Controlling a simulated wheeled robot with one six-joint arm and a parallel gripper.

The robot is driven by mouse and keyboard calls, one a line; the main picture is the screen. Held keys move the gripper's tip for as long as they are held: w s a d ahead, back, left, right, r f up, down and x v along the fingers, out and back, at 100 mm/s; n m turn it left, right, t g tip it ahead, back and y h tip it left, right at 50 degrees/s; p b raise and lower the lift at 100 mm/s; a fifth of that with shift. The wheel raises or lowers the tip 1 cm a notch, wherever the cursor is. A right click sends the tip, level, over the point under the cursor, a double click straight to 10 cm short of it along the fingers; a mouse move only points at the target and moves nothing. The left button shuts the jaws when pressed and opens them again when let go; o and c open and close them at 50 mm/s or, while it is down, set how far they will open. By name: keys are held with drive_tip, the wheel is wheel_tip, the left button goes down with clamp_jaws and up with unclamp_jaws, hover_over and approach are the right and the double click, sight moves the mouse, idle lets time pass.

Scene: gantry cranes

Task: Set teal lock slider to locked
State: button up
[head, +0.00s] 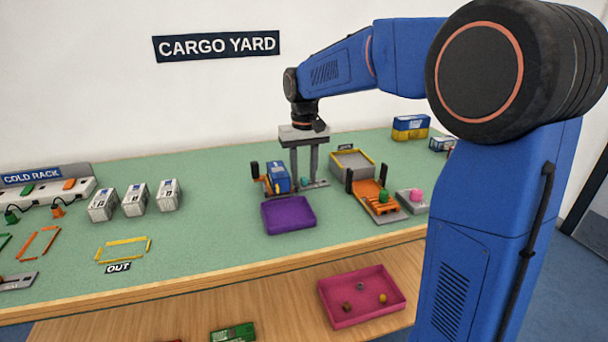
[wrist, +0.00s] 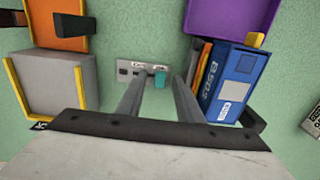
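The teal lock slider (wrist: 160,78) is a small teal knob on a grey plate (wrist: 126,72) with small white labels too small to read. In the wrist view the knob sits toward the right end of the plate. In the head view the slider (head: 304,182) shows as a small teal spot between the fingertips. My gripper (head: 305,180) points down over the plate with its fingers apart and nothing gripped. In the wrist view my gripper (wrist: 157,84) has one finger on each side of the knob, with visible gaps. I cannot tell the exact height of the tips.
A blue box (head: 277,177) with orange and black parts stands close left of my gripper. A purple tray (head: 288,214) lies in front. A grey yellow-edged tray (head: 352,163) and an orange carrier (head: 371,193) are to the right.

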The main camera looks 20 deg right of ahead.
sight(318, 182)
clamp_jaws()
drive_tip(key=shift+d, duration=2.15)
unclamp_jaws()
drive_tip(key=shift+d, duration=0.1)
wheel_tip(318, 182, up, 17)
drive_tip(key=shift+r, duration=0.15)
